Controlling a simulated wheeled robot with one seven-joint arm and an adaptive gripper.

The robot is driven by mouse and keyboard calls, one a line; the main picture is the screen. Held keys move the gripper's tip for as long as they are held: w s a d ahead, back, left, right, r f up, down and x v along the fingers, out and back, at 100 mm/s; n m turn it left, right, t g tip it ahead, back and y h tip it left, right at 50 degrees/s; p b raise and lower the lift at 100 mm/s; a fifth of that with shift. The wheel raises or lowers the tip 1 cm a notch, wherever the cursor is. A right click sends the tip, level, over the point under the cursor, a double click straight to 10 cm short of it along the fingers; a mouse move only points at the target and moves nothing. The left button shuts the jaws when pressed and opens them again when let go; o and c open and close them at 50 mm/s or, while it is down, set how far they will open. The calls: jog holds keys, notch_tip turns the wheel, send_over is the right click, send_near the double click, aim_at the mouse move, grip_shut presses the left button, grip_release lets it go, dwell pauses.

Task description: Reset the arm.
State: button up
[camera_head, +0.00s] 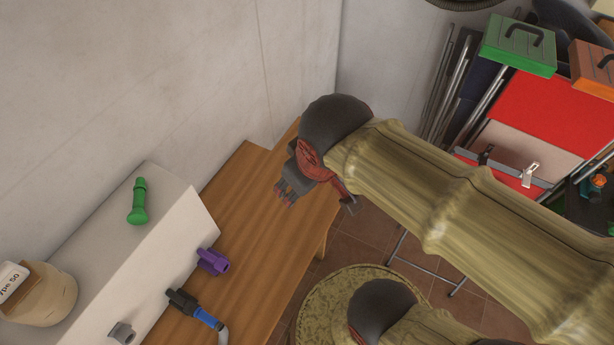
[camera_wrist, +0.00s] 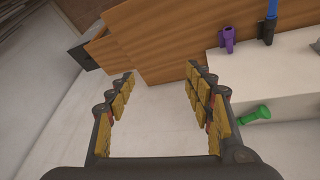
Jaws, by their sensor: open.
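My gripper (camera_head: 287,187) hangs at the end of my raised arm over the far part of the wooden table in the head view. In the wrist view my gripper (camera_wrist: 160,88) is open, its two padded fingers wide apart with nothing between them. The pale wall shows behind the gap. My arm, in a yellowish sleeve, runs from the upper middle to the lower right of the head view.
The wooden table (camera_head: 262,230) holds a purple fitting (camera_head: 212,261) and a black-and-blue tool (camera_head: 190,305). A white block (camera_head: 165,250) bears a green flashlight-like object (camera_head: 138,202) and a round container (camera_head: 45,300). Green (camera_head: 518,45) and orange cases stand right.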

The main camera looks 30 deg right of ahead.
jog(key=m, duration=0.1)
jog(key=r+m+t, duration=0.1)
jog(key=shift+s+d+r+m+y, duration=0.2)
jog(key=shift+s+d+m+y, duration=0.1)
jog(key=shift+s+d, duration=0.05)
jog(key=shift+f, duration=0.1)
notch_tip(320, 180, down, 16)
jog(key=b, duration=1.6)
